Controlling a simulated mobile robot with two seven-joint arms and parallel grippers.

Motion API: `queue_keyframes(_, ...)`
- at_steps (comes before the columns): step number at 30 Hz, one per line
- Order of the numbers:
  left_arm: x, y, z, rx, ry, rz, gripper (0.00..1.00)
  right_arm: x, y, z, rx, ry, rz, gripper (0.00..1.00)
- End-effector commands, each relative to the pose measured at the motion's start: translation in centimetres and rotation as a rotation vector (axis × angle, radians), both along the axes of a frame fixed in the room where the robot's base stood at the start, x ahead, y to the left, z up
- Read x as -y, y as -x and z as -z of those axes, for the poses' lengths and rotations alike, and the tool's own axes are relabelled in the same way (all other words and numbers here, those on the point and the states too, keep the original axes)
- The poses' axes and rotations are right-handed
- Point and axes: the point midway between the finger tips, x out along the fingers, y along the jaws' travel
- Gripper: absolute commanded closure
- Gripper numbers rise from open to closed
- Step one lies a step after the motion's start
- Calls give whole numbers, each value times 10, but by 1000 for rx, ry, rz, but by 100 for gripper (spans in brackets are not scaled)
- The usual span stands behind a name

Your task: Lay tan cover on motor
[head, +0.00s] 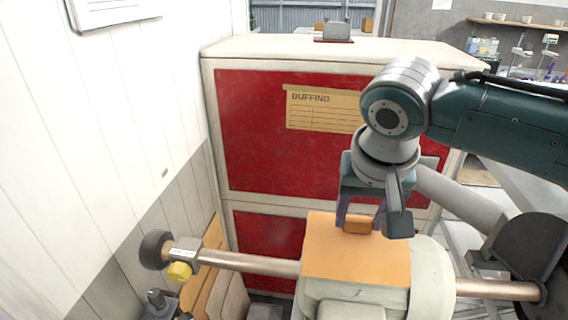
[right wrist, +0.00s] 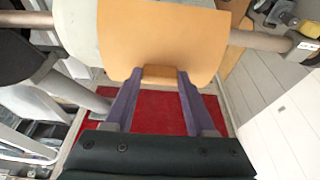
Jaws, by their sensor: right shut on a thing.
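The tan cover (head: 350,252) lies over the top of the pale motor (head: 430,275), draped along its curve. In the right wrist view the cover (right wrist: 165,35) spreads over the rounded pale housing (right wrist: 78,30). My right gripper (head: 359,222) is above the cover's far edge, its purple fingers shut on the cover's small tab (head: 357,227). The tab (right wrist: 160,72) shows between the fingertips in the right wrist view. The cover appears to touch the motor's top. My left gripper is not in view.
A copper-coloured shaft (head: 250,262) runs out both sides of the motor, with a dark wheel (head: 530,255) at right and a small brush wheel (head: 155,250) at left. A red and cream cabinet (head: 255,130) stands close behind. A white wall (head: 80,130) is at left.

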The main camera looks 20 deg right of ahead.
Motion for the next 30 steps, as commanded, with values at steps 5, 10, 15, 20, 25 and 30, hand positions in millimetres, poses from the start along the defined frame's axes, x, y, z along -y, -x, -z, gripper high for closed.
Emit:
queue_keyframes(5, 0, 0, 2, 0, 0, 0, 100, 0, 0, 6, -1, 0, -1, 100)
queue_keyframes(10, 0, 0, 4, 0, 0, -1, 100, 0, 0, 11, -1, 0, 0, 100)
queue_keyframes(15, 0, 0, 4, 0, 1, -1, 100, 0, 0, 11, -1, -1, 0, 37)
queue_keyframes(20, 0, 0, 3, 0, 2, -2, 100, 0, 0, 11, -1, -1, 0, 19)
queue_keyframes(25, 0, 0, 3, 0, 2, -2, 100, 0, 0, 11, -1, -1, 0, 15)
queue_keyframes(30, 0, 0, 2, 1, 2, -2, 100, 0, 0, 7, 1, 1, 0, 15)
